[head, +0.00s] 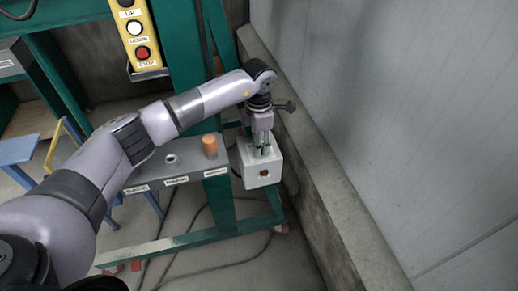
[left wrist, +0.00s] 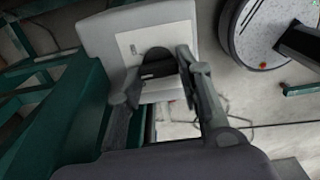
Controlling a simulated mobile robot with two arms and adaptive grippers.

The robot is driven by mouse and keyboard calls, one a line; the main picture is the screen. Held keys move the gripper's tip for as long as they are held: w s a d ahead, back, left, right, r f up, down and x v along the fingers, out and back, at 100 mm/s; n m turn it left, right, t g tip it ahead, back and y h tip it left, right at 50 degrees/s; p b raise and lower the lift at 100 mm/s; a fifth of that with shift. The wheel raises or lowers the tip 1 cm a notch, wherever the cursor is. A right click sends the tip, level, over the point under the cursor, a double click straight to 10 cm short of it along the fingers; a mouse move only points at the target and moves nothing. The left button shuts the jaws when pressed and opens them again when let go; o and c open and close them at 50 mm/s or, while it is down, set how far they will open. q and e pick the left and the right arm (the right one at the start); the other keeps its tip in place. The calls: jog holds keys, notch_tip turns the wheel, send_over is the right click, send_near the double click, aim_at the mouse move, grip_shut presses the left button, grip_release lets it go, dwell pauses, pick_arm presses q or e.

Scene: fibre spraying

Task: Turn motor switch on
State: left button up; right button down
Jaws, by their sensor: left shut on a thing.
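In the left wrist view, the box (left wrist: 115,35) shows a pale plate with a dark knob (left wrist: 157,58). My left gripper (head: 262,150) reaches down onto the top of the box. In the left wrist view, the fingers of my left gripper (left wrist: 158,74) stand on either side of the knob, shut on it. The fingers and palm hide part of the knob, and its turn position is hard to read. My right gripper is out of view.
A grey labelled shelf (head: 175,174) with an orange cylinder (head: 209,145) lies left of the box. A yellow button panel (head: 137,35) hangs above. A concrete ledge and grey wall (head: 400,120) close off the right. Cables (head: 190,235) lie on the floor.

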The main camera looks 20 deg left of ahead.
pick_arm(q)
jog(key=m+b, duration=0.4)
jog(key=shift+w+f, duration=0.15)
jog(key=shift+m+b, duration=1)
jog(key=shift+m, duration=0.7)
jog(key=shift+r, duration=0.2)
jog(key=o, duration=1.2)
jog(key=shift+c, duration=0.2)
notch_tip(320, 180, up, 12)
